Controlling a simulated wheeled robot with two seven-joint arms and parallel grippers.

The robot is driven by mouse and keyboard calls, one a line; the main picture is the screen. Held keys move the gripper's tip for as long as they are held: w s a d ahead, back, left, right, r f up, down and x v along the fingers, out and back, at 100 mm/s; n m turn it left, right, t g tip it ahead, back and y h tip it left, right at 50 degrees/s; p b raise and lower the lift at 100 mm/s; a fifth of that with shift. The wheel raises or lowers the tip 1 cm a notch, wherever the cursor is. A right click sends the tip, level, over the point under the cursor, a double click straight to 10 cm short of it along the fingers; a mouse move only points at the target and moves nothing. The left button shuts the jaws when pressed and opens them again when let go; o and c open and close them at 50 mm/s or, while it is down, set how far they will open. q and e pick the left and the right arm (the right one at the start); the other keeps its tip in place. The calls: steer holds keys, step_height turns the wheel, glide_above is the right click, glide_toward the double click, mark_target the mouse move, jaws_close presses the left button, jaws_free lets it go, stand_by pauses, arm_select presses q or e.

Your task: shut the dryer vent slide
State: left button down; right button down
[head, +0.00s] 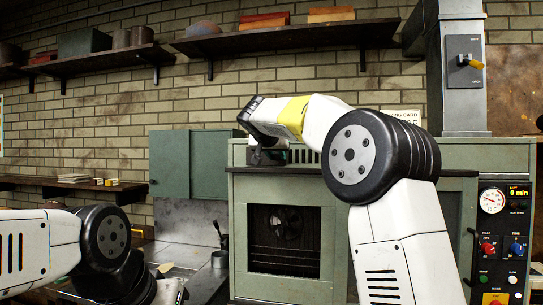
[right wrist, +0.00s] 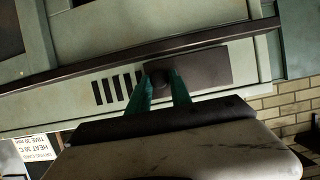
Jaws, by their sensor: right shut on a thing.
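The green dryer (head: 240,210) stands against the brick wall, with a dark window in its front. In the right wrist view, its vent has several dark slots (right wrist: 118,88) showing uncovered beside a flat dark slide plate (right wrist: 208,66). A round dark knob (right wrist: 158,74) sits at the slot-side end of the plate. My right gripper (right wrist: 163,86) has its teal fingers shut on the knob, one on each side. In the head view my right arm reaches to the dryer's upper front and hides much of the vent. My left arm comes in at lower left; its fingers do not show.
A control panel (head: 503,235) with a dial, knobs and buttons is on the right. Shelves (head: 285,38) hold boxes and balls. A metal bench (head: 185,252) stands left of the dryer.

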steer(key=s+d, duration=0.3)
steer(key=d, duration=1)
steer(key=shift+s, duration=0.2)
steer(key=shift+d, duration=0.15)
steer(key=c, duration=1.2)
jaws_free()
steer(key=shift+d, duration=0.1)
steer(key=shift+s, duration=0.1)
steer(key=v, duration=0.7)
steer(key=shift+s+r, duration=0.15)
steer(key=shift+s, duration=0.15)
